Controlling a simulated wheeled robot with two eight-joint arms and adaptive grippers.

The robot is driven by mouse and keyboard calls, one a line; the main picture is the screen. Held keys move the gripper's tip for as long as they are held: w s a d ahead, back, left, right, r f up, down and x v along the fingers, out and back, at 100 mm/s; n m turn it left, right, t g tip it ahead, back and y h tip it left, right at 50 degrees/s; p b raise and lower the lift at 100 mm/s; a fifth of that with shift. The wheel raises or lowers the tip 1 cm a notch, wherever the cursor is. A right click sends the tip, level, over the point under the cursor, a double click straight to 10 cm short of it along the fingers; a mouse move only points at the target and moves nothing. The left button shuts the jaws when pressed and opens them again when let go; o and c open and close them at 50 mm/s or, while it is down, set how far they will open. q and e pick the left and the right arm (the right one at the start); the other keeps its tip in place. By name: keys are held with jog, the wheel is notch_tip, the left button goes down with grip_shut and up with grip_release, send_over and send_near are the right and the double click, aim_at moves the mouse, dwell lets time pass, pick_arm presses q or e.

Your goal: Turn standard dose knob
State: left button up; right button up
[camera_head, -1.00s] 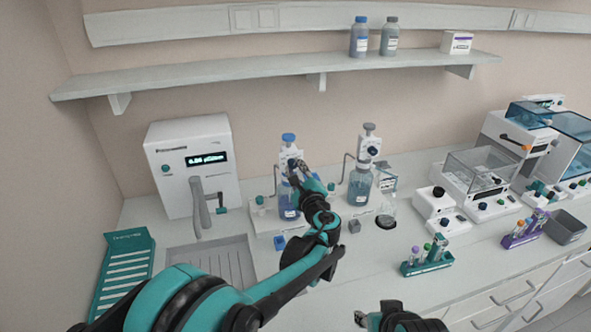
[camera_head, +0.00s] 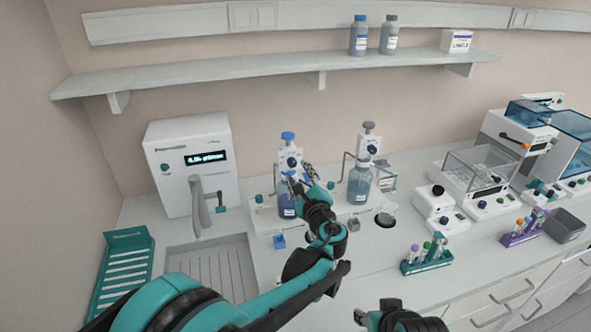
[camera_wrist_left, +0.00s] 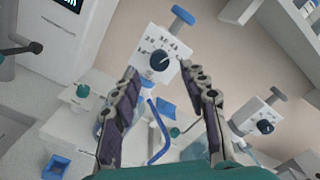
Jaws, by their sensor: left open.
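The dispenser with the blue top (camera_head: 288,138) stands on the bench on a bottle of blue liquid. Its round dark dose knob (camera_head: 292,161) is on the front of the white head. In the left wrist view the knob (camera_wrist_left: 160,60) has numbers around it and shows between my fingertips. My left gripper (camera_head: 299,177) is open and empty, in front of and slightly below the knob, apparently apart from it. My right gripper (camera_head: 378,318) is partly cut off at the bottom edge, and its jaws are unclear. I cannot tell which dispenser is the standard one.
A second dispenser with a grey top (camera_head: 368,128) and its own dark knob (camera_head: 372,149) stands to the right. A white machine with a display (camera_head: 193,168) stands left. A teal tube rack (camera_head: 427,262) is at the front right. A shelf (camera_head: 270,75) runs above.

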pick_arm(q)
jog(key=v, duration=0.8)
jog(key=shift+s, duration=0.1)
